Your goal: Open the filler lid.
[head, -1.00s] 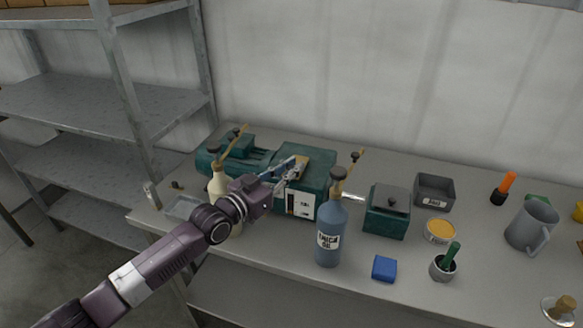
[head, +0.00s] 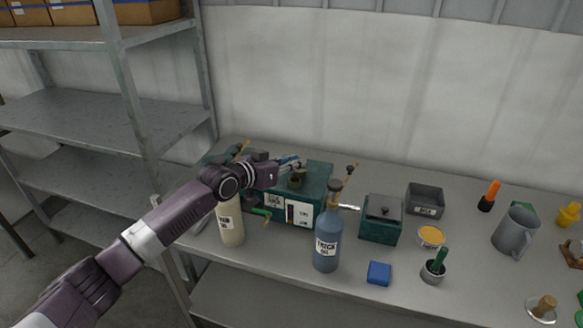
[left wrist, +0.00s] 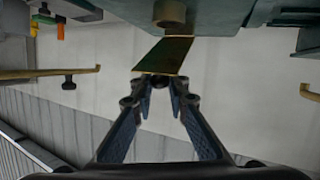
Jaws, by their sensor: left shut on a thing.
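The filler neck (head: 296,182) stands on top of the green machine (head: 318,177), and its dark round mouth shows in the head view. It also shows in the left wrist view (left wrist: 170,11). The brass filler lid (left wrist: 165,55) is a flat plate beside the neck in the left wrist view, swung away from the mouth. My left gripper (head: 295,163) is just above and behind the neck. In the left wrist view its fingertips (left wrist: 160,84) are shut on a small dark knob (left wrist: 160,79) at the lid's edge. The lid is mostly hidden in the head view. My right gripper is out of view.
A blue-grey oil bottle (head: 327,240) and a cream bottle (head: 230,222) stand in front of the machine. A dark green lidded box (head: 381,222), a grey tray (head: 425,202) and a blue block (head: 379,273) are to the right. Metal shelves (head: 65,110) stand at the left.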

